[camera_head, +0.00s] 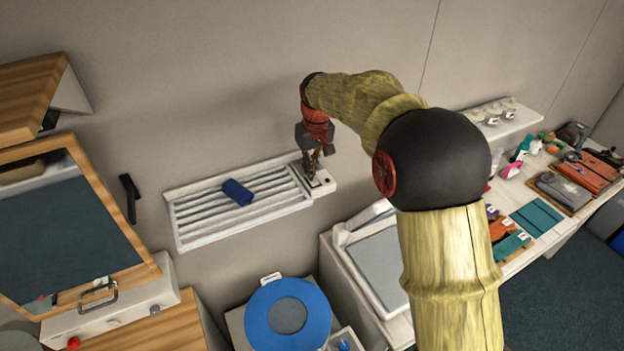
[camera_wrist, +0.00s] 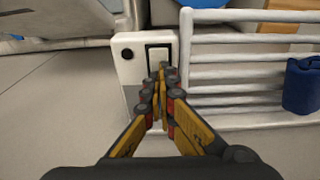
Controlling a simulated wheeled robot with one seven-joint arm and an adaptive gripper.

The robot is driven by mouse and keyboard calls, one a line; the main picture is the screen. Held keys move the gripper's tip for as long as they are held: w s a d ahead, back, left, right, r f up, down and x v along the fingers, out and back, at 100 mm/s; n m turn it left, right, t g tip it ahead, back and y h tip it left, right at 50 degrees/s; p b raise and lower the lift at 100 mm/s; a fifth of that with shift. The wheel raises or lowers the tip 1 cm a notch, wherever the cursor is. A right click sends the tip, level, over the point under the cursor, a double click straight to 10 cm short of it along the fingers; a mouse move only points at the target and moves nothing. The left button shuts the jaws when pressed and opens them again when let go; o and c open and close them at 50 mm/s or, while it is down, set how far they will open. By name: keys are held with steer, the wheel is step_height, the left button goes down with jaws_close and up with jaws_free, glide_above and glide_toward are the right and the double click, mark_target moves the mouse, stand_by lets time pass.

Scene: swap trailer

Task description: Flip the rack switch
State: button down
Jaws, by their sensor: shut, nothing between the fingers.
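The rack switch is a black-framed rocker (camera_wrist: 158,55) on a white box (camera_wrist: 131,70) at the end of the white slatted rack. In the head view the white switch box (camera_head: 320,184) is at the rack's right end. My gripper (camera_head: 313,168) is right above it, with the fingertips close to the switch. In the wrist view my gripper (camera_wrist: 161,70) is shut and empty, its tips over the lower part of the rocker. The fingers hide part of the switch; I cannot tell whether they touch it.
The white wall rack (camera_head: 185,229) carries a rolled blue cloth (camera_head: 237,192), also in the wrist view (camera_wrist: 302,86). Below stand a round blue lid (camera_head: 262,325) and a grey-topped white unit (camera_head: 382,264). A long table with folded goods (camera_head: 536,217) is at right.

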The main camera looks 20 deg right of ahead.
mark_target(314, 184)
steer(key=shift+r+p, duration=2.25)
steer(key=shift+r, duration=1.15)
steer(key=shift+w, duration=0.1)
steer(key=shift+m+g, duration=0.3)
steer(key=shift+m, duration=0.1)
steer(key=s+f, duration=0.3)
steer(key=shift+s+d+f, duration=0.1)
steer(key=shift+f, duration=0.1)
steer(key=s+f+t+b, duration=0.1)
steer(key=s+f+b, duration=0.5)
steer(key=s+b, duration=0.3)
steer(key=s+f+m+t+b, duration=0.1)
steer(key=s+f+b, duration=0.5)
steer(key=s, duration=0.8)
steer(key=s+f+t+b, duration=0.2)
steer(key=s+f+b, duration=0.4)
steer(key=s+b, duration=0.5)
steer(key=shift+s+f+b, duration=0.15)
steer(key=shift+f+b, duration=0.05)
steer(key=shift+b, duration=0.85)
